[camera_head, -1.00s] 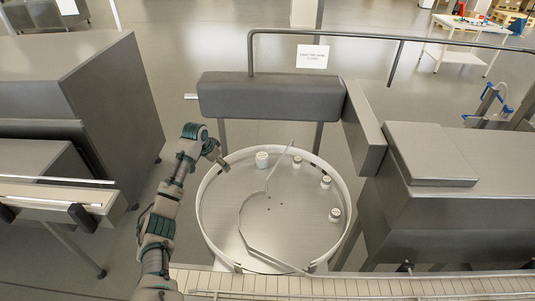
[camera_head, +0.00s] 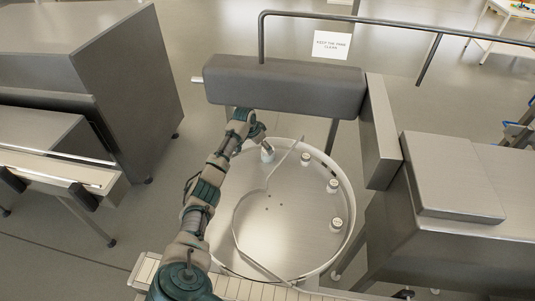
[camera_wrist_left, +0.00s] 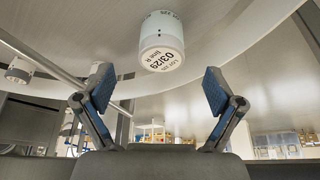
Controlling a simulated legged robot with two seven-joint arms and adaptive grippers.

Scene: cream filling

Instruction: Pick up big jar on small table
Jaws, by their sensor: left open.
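The big jar (camera_head: 268,154) is white and stands near the far left part of the round small table (camera_head: 300,235). In the left wrist view the big jar (camera_wrist_left: 162,42) shows a white label end with printed text, and the picture looks upside down. My left gripper (camera_head: 260,138) is just beside the jar at the table's far edge and partly covers it in the head view. In the left wrist view its two blue-padded fingers (camera_wrist_left: 160,92) are spread wide and empty, with the jar ahead of the gap. My right gripper is out of view.
Several smaller white jars, such as one at the right (camera_head: 337,223), stand along the table's right side. A thin curved metal guide (camera_head: 238,228) crosses the tabletop. A grey padded box (camera_head: 285,84) stands behind the table, and a conveyor (camera_head: 255,290) runs along the front.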

